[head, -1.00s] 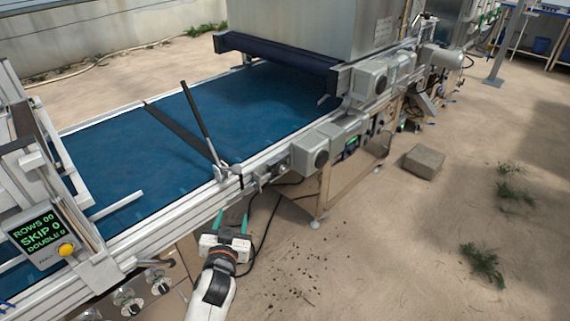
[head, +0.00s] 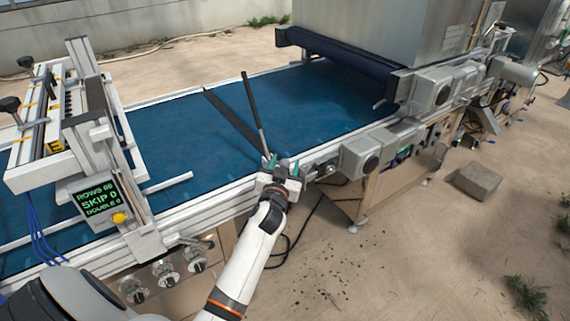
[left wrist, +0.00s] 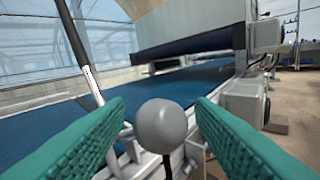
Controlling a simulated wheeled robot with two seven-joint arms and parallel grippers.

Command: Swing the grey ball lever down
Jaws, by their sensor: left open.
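The grey ball (left wrist: 162,125) of the lever shows large in the left wrist view, between my two green fingers. A short dark stem runs down below it. My left gripper (head: 282,165) is open, with one finger on each side of the ball in that view; I cannot tell whether either finger touches it. In the head view the gripper is at the near rail of the blue belt, by the foot of a dark rod, and the ball cannot be made out there. My right gripper is not in view.
The dark upright rod (head: 253,112) stands close beyond my left gripper, with a dark bar (head: 232,120) lying across the blue belt (head: 180,125). Grey motor boxes (head: 361,156) sit along the rail to the right. A display box (head: 96,199) is to the left.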

